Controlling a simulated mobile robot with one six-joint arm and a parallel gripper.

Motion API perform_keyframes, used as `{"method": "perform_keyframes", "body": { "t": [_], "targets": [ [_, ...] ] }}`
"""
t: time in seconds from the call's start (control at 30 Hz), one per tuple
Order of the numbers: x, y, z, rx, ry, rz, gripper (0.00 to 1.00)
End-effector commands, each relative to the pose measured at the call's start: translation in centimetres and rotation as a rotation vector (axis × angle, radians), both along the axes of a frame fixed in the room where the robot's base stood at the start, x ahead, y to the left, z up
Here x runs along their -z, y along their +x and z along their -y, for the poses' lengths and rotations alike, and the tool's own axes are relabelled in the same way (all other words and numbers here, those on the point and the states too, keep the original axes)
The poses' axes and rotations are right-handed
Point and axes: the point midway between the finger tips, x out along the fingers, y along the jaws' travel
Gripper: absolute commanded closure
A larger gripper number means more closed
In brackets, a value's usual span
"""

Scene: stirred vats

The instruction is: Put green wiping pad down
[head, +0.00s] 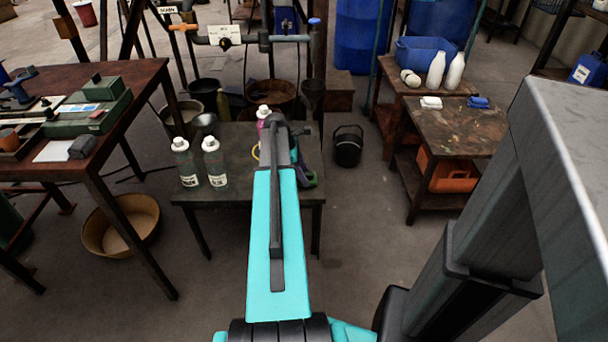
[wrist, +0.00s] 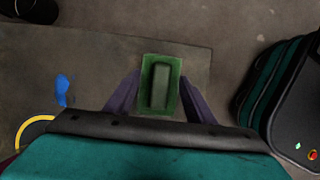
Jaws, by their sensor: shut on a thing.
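The green wiping pad (wrist: 161,87) shows in the wrist view between the two purple fingers of my gripper (wrist: 160,98). My gripper is shut on it. The pad is a dark green rectangle with a raised strip along its middle. It is over the dark low table (wrist: 130,58), near the table edge; I cannot tell whether it touches the top. In the head view my gripper (head: 307,178) is at the right side of the low table (head: 235,206), mostly behind my turquoise arm. The pad cannot be made out clearly there.
On the low table stand two white-capped bottles (head: 215,163) at left and a pink bottle (head: 263,115) at the back. A blue item (wrist: 63,88) and a yellow ring (wrist: 32,131) lie left of the pad. A black bucket (head: 348,147) stands on the floor.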

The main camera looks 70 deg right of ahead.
Motion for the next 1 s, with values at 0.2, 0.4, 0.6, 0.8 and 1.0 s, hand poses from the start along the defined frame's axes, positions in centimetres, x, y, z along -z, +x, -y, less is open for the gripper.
{"method": "perform_keyframes", "body": {
  "t": [0.2, 0.4, 0.6, 0.8, 1.0],
  "targets": [
    [0.2, 0.0, 0.0, 0.0, 0.0, 0.0, 0.44],
    [0.2, 0.0, 0.0, 0.0, 0.0, 0.0, 0.32],
    [0.2, 0.0, 0.0, 0.0, 0.0, 0.0, 0.32],
    [-0.7, 0.3, -0.1, -0.001, -0.001, 0.0, 0.32],
    [-2.8, 1.1, -0.4, -0.002, -0.001, 0.001, 0.32]
  ]
}}
